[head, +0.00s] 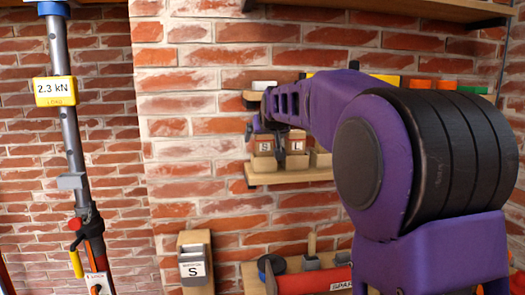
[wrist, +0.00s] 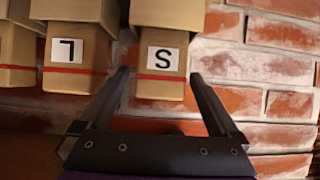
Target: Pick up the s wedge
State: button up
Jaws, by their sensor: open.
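The s wedge is a tan block with a black S on a white label and a red line. In the wrist view the s wedge (wrist: 160,88) lies between the tips of my gripper (wrist: 160,76), which is open with one finger on each side. I cannot tell whether either finger touches it. In the head view the s wedge (head: 265,143) is on a wooden wall shelf, in a tan holder (head: 264,164). My gripper (head: 281,150) is in front of the shelf there and is partly hidden by my arm.
A similar wedge marked L (wrist: 72,80) is close beside the left finger. The wooden shelf (head: 270,180) juts from the brick wall. Below hangs a wall holder marked S (head: 194,268). A grey prop with a yellow 2.3 kN load tag (head: 55,91) stands left.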

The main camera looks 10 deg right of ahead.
jog(key=shift+s, duration=0.15)
jog(key=c, duration=1.5)
jog(key=shift+r, duration=0.1)
